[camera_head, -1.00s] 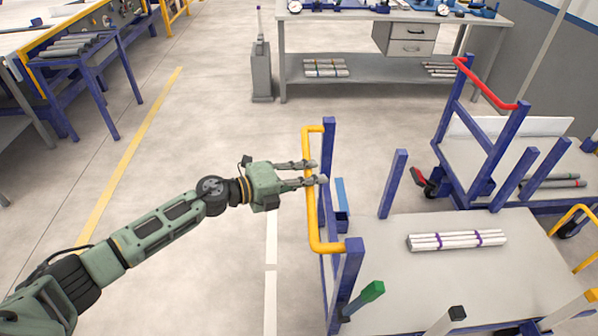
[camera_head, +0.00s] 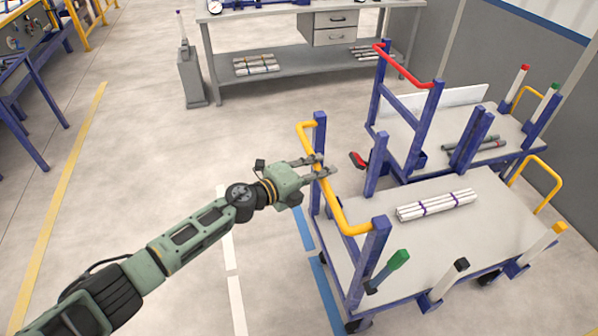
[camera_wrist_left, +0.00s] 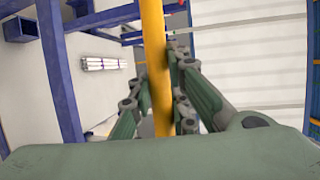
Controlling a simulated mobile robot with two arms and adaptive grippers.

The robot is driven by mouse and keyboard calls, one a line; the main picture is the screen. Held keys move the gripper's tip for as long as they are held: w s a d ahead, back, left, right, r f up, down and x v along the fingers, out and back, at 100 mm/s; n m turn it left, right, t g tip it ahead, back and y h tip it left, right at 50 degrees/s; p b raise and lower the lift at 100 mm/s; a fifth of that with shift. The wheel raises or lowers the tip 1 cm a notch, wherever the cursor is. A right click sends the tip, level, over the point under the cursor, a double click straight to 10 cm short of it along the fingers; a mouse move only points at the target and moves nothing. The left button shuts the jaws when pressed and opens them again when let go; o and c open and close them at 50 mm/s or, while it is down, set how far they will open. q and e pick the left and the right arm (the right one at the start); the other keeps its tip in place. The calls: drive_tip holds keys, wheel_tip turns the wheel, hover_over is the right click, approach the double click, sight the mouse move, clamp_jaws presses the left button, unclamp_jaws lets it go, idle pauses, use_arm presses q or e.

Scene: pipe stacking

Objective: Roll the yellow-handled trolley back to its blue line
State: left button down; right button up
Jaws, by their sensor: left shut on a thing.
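The yellow-handled trolley (camera_head: 400,252) stands at the right, with blue posts and a grey deck. Its yellow handle (camera_head: 345,216) is at the left end and also shows upright in the left wrist view (camera_wrist_left: 153,45). My left gripper (camera_head: 322,166) is shut on this handle, one finger on each side. The blue line (camera_head: 325,285) shows on the floor just left of the trolley's handle end; part of its upper stretch is hidden behind my arm and the handle. My right gripper is not in view.
A bundle of white pipes (camera_head: 437,205) lies on the deck. A red-handled trolley (camera_head: 403,66) stands close behind. A workbench (camera_head: 270,85) and a grey bin (camera_head: 191,77) are at the back. A white line (camera_head: 237,303) crosses clear floor on the left.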

use_arm(q)
drive_tip(key=w+d, duration=0.1)
drive_tip(key=d, duration=0.5)
drive_tip(key=shift+w+d+f, duration=0.15)
drive_tip(key=shift+w+d, duration=0.1)
drive_tip(key=shift+w, duration=0.05)
drive_tip(key=c, duration=1.7)
unclamp_jaws()
drive_tip(key=shift+w, duration=0.1)
drive_tip(key=shift+o, duration=0.2)
